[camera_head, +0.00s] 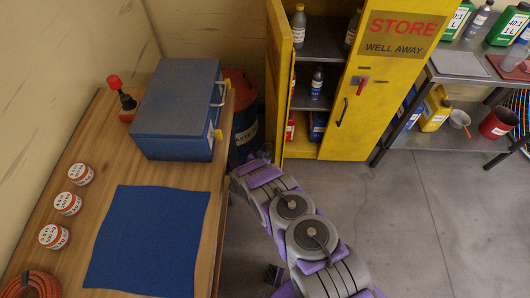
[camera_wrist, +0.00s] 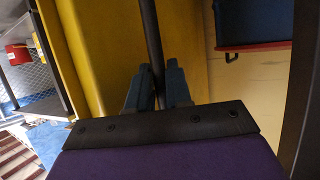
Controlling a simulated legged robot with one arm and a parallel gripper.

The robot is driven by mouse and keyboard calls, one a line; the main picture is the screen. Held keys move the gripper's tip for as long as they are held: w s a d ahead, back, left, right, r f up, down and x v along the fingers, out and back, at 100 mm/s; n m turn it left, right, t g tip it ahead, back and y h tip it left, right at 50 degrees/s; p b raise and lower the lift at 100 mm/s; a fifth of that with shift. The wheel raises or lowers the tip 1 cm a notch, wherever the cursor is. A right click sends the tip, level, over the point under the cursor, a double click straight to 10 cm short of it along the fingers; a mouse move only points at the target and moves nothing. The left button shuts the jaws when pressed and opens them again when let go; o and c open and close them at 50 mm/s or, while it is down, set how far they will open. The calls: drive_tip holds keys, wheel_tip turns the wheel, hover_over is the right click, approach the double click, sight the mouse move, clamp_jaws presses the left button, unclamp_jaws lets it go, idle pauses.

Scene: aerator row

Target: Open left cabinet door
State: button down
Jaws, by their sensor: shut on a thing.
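The yellow cabinet (camera_head: 335,130) stands at the back in the head view. Its left door (camera_head: 279,70) is swung out well toward me, and the left part of the inside shows. Its right door (camera_head: 375,100), with the STORE sign, is closed. In the wrist view the yellow left door (camera_wrist: 100,50) fills the middle. My gripper (camera_wrist: 158,88) is shut on the dark upright handle bar (camera_wrist: 150,35) in front of it. In the head view my arm reaches up to the left door's foot side; the fingertips and the handle are hidden there.
Bottles (camera_head: 298,22) stand on the cabinet shelves. A wooden bench (camera_head: 95,130) on the left holds a blue case (camera_head: 180,105), a blue mat (camera_head: 148,240) and several jars. A dark drum (camera_head: 244,125) stands beside the door. The floor (camera_head: 430,225) at right is clear.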

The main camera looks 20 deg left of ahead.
sight(265, 147)
drive_tip(key=c, duration=1.4)
unclamp_jaws()
drive_tip(key=shift+w, duration=0.1)
drive_tip(key=shift+r, duration=0.1)
drive_tip(key=shift+r, duration=0.35)
wheel_tip(265, 147, up, 3)
drive_tip(key=shift+w+f+p, duration=0.1)
drive_tip(key=shift+f+p, duration=0.05)
drive_tip(key=shift+p, duration=0.6)
drive_tip(key=s+d+p, duration=0.2)
drive_tip(key=s+d, duration=0.2)
drive_tip(key=s, duration=0.3)
drive_tip(key=s+d+r+p, duration=0.1)
drive_tip(key=s+d+p, duration=0.1)
drive_tip(key=s, duration=0.5)
drive_tip(key=shift+d, duration=0.9)
